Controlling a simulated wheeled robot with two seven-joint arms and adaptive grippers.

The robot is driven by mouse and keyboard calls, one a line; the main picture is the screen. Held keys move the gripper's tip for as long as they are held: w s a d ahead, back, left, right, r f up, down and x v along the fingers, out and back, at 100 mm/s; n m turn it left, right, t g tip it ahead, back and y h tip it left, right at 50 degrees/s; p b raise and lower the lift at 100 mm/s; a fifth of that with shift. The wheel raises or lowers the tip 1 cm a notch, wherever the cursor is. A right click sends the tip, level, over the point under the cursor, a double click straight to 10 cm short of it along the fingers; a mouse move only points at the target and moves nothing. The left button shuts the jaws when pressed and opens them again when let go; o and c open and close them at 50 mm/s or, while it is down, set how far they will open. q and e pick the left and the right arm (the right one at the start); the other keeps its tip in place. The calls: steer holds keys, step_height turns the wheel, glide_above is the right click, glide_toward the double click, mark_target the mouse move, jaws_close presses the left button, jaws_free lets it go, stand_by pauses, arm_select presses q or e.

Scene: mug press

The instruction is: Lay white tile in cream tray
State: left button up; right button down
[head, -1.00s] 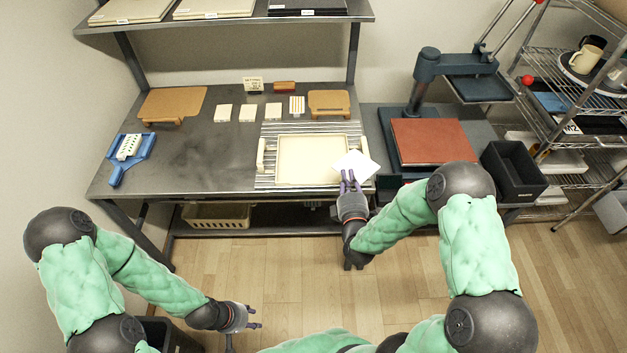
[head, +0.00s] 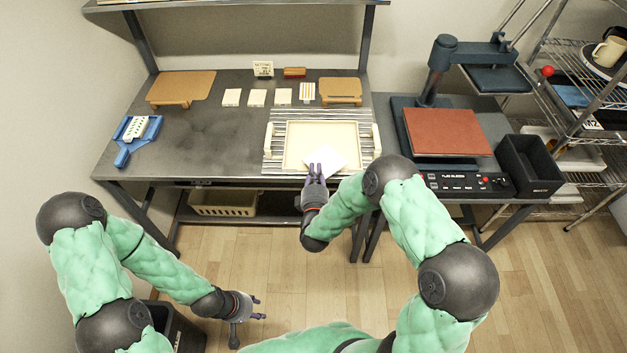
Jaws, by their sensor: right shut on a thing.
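The white tile (head: 325,157) is held by my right gripper (head: 316,174), which is shut on its near edge. The tile overlaps the front right part of the cream tray (head: 291,140) in the head view. I cannot tell whether the tile touches the tray floor or hovers over it. The tray lies on a ribbed metal rack on the grey table, with a handle at each side. My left gripper (head: 250,307) hangs low over the floor at the lower left, away from the table. Its fingers look apart and empty.
A blue holder (head: 137,136) lies at the table's left. A press with a red-brown plate (head: 446,132) and a black bin (head: 528,165) are at the right. The table's left middle is clear.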

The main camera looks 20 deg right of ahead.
steer(key=shift+w+a+f+b, duration=0.15)
steer(key=shift+f+b, duration=0.25)
steer(key=shift+f, duration=0.5)
steer(key=shift+a+f+b, duration=0.1)
steer(key=shift+f+b, duration=0.3)
steer(key=shift+f, duration=0.5)
steer(key=shift+f, duration=0.2)
steer(key=c, duration=1.3)
jaws_free()
steer(key=shift+r, duration=0.15)
